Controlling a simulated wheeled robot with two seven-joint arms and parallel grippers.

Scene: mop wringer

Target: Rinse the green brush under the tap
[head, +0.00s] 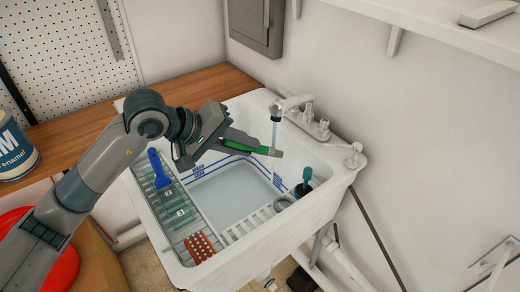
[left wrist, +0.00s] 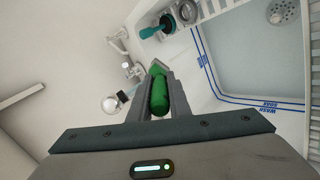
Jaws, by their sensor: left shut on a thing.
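My left gripper (head: 238,142) is shut on the green brush, above the back part of the white sink (head: 325,205). The brush (head: 262,149) points right, its pale tip under the tap (head: 292,101). A thin stream of water runs from the spout down to this tip. In the left wrist view, the green handle (left wrist: 160,93) lies between both fingers of my gripper (left wrist: 161,85). The tap also shows there, small and partly hidden. My right gripper is in neither view.
A rack on the sink's left side holds a blue-handled tool (head: 158,168), greenish blocks and a reddish-brown studded piece (head: 200,246). A teal-handled tool (head: 304,183) stands at the basin's right. A wall shelf (head: 430,30) overhangs at the upper right. The basin's middle is clear.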

